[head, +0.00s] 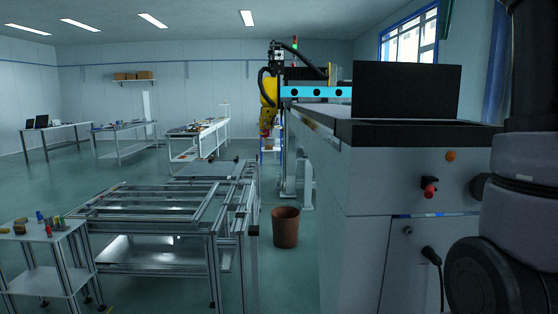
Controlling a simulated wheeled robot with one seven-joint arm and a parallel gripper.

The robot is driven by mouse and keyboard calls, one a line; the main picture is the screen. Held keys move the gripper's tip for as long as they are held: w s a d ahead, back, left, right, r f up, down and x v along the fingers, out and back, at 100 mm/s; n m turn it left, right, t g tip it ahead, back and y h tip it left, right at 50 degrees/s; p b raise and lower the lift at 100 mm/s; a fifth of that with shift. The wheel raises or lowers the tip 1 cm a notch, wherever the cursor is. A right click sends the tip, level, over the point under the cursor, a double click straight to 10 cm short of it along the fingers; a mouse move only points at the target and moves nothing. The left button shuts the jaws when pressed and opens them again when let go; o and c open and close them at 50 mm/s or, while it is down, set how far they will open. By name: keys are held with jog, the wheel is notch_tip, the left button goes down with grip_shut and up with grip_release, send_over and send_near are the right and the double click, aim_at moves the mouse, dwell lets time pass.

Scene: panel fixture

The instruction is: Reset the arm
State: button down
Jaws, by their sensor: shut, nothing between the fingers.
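Part of my own arm (520,215) shows large and close at the right edge of the head view, as dark and grey rounded links. It stands in front of the right side of a grey cabinet. My gripper is outside the view, so its fingers are hidden from me.
The grey cabinet (370,230) with a black panel (407,91) fills the right. An aluminium frame fixture (150,215) and a small side table (45,245) with small parts stand at left. A brown bin (286,227) sits between. Green floor is open behind, before several workbenches.

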jog(key=s+a+f+n+t, duration=0.2)
jog(key=s+a+f+n, duration=0.3)
jog(key=f+n, duration=0.3)
jog(key=s+a+f+n+t+y, duration=0.1)
jog(key=s+a+f+n+t, duration=0.1)
jog(key=s+a+f+n, duration=0.3)
jog(key=s+a+f+n+t, duration=0.1)
jog(key=s+a+f+n, duration=0.5)
jog(key=f+n, duration=0.6)
jog(key=n, duration=0.3)
jog(key=shift+s+f+t+y, duration=0.25)
jog(key=shift+s+t+y, duration=0.05)
jog(key=shift+t+y, duration=0.1)
